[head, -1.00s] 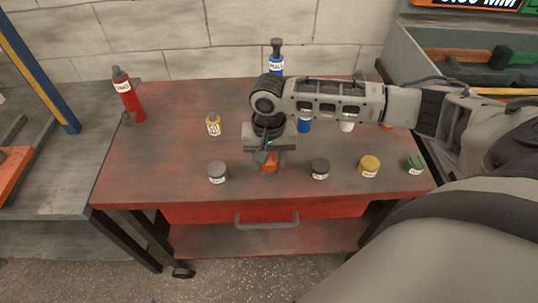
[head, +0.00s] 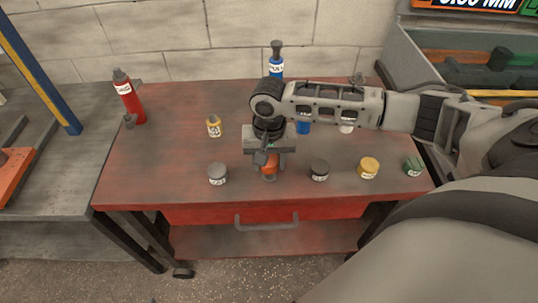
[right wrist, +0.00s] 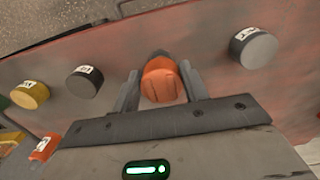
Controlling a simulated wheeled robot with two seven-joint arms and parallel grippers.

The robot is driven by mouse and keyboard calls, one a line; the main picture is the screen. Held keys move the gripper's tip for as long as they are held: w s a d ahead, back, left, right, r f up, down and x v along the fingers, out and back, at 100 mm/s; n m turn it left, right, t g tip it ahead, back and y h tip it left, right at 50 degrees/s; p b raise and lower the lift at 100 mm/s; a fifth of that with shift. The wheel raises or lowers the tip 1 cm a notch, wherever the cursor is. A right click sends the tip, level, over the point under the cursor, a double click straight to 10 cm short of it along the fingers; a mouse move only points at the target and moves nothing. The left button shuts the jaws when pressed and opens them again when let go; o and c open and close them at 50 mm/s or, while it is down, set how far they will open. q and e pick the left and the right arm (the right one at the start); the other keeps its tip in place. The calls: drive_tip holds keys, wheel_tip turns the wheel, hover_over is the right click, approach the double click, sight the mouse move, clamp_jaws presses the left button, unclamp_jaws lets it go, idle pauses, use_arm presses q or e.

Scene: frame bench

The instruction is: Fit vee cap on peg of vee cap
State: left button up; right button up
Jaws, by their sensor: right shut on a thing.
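My right gripper (head: 268,168) reaches down over the front middle of the red bench. It is shut on an orange cap-like piece (head: 268,160). In the right wrist view the orange piece (right wrist: 160,82) sits between the two fingers of the gripper (right wrist: 161,88), with a dark part just beyond it. No label shows on it, so I cannot tell whether it is the vee cap. The peg is not clearly identifiable; labels are too small to read. My left gripper is not in view.
Along the front of the bench (head: 150,180) stand a grey jar (head: 217,174), a dark jar (head: 319,170), a yellow jar (head: 368,168) and a green one (head: 414,167). A red bottle (head: 130,100) stands at left.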

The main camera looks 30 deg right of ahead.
sight(269, 163)
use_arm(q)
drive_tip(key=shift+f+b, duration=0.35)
use_arm(e)
drive_tip(key=shift+f, duration=1.9)
drive_tip(key=o, duration=1.1)
drive_tip(key=shift+o, duration=0.2)
wheel_tip(269, 163, up, 3)
drive_tip(key=shift+w+r, duration=0.1)
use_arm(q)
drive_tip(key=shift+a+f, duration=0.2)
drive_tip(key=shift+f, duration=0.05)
use_arm(e)
wheel_tip(269, 163, up, 13)
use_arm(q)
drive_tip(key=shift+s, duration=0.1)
use_arm(e)
drive_tip(key=shift+f, duration=0.2)
